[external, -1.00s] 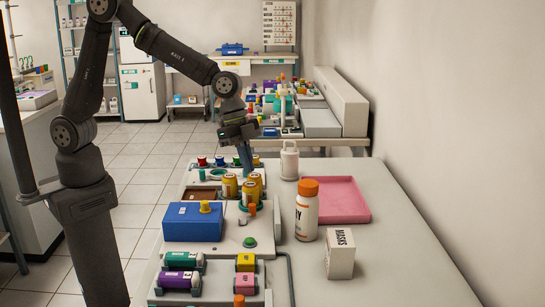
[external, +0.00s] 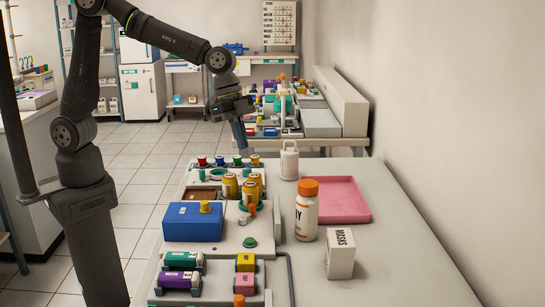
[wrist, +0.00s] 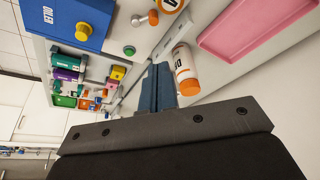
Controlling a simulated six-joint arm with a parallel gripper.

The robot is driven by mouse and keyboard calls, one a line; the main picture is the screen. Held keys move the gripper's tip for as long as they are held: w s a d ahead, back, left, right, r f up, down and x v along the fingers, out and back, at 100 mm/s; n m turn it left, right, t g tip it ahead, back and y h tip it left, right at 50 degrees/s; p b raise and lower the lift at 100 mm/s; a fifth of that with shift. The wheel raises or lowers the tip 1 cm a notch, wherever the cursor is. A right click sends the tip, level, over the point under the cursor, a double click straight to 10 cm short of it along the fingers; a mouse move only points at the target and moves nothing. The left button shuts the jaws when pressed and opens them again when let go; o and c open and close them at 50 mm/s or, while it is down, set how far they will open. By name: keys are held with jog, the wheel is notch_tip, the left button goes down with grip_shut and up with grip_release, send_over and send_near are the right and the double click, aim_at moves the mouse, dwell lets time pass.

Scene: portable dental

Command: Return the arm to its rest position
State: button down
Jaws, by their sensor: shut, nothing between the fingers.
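My gripper (external: 239,134) hangs above the far end of the table, over the row of coloured knobs, with its fingers pointing down. In the wrist view its blue fingers (wrist: 158,88) are pressed together with nothing between them. My arm reaches from its column at the left, bent at the elbow. The gripper is clear of the things below it and touches none of them.
Below stand yellow canisters (external: 230,186), a blue box (external: 193,222), a white bottle with an orange cap (external: 307,210), a masks box (external: 340,253) and a pink tray (external: 349,200). A white container (external: 289,161) stands behind. The table's front right is bare.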

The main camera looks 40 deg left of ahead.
jog(key=shift+f, duration=0.1)
jog(key=x, duration=1.2)
jog(key=shift+d+f, duration=0.1)
jog(key=shift+f, duration=0.3)
jog(key=s+d+f+m, duration=0.1)
jog(key=d+m, duration=0.1)
jog(key=s+d+f+m+g, duration=0.1)
jog(key=s+d+m, duration=0.1)
jog(key=d, duration=0.1)
jog(key=s+d+f+m+g, duration=0.1)
jog(key=d+f+m, duration=0.1)
jog(key=d, duration=0.1)
jog(key=shift+s+f+y, duration=0.1)
jog(key=shift+s+y, duration=0.1)
jog(key=shift+y, duration=0.1)
jog(key=shift+s+d+r, duration=0.15)
jog(key=shift+d+r, duration=0.1)
jog(key=shift+r, duration=0.25)
